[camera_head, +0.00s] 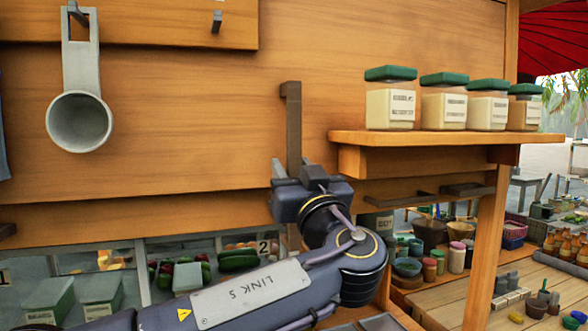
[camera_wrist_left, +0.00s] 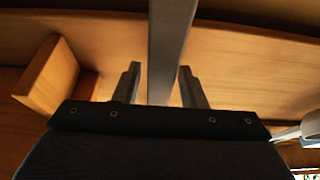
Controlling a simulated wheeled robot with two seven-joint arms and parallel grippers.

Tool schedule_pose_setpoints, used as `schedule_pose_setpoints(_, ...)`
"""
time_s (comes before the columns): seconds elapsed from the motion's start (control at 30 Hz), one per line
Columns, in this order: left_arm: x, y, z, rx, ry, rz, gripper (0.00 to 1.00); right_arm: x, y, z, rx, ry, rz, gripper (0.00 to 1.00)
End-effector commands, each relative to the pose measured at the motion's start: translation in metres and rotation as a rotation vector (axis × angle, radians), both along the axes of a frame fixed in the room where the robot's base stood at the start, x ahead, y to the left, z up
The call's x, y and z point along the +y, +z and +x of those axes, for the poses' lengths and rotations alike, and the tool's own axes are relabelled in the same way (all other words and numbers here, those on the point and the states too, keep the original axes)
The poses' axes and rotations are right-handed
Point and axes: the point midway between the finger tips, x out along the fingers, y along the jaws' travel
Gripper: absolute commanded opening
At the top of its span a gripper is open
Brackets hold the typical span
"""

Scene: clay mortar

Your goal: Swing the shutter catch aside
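The shutter catch looks to be a long, narrow dark bar (camera_head: 292,120) with a short bent top, upright against the wooden panel. My left gripper (camera_head: 296,172) is at the lower part of this bar, its two fingers apart. In the left wrist view the bar (camera_wrist_left: 170,45) runs between the fingers of the gripper (camera_wrist_left: 160,85), with a gap seen on the left side; contact on the right side is unclear. The bar's lower part is partly hidden by my gripper and wrist. My right gripper is not in view.
A wooden shelf (camera_head: 440,138) with several green-lidded jars juts out to the right of the bar. A grey scoop (camera_head: 80,120) hangs at the left. Below the panel is a glass-fronted case with vegetables (camera_head: 238,260). A wooden post (camera_head: 485,250) stands at the right.

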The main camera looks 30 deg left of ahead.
Motion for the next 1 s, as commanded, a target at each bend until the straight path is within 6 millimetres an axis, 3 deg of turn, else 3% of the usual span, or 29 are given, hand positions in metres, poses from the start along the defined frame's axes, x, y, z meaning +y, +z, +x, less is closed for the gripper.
schedule_pose_setpoints(0.03,0.0,0.0,0.0,0.0,0.0,0.0,0.31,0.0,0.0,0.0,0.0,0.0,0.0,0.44)
schedule_pose_setpoints(0.27,0.0,0.0,0.0,0.0,0.0,0.0,0.0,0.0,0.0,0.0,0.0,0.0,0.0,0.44)
schedule_pose_setpoints(0.5,0.0,-0.001,-0.001,0.003,-0.001,0.002,0.0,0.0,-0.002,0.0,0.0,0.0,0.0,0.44)
schedule_pose_setpoints(0.8,0.02,-0.001,-0.025,0.169,0.0,0.145,0.0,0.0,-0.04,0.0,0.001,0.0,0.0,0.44)
schedule_pose_setpoints(1.0,0.031,0.009,-0.037,0.294,0.0,0.249,0.0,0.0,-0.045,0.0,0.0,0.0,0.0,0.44)
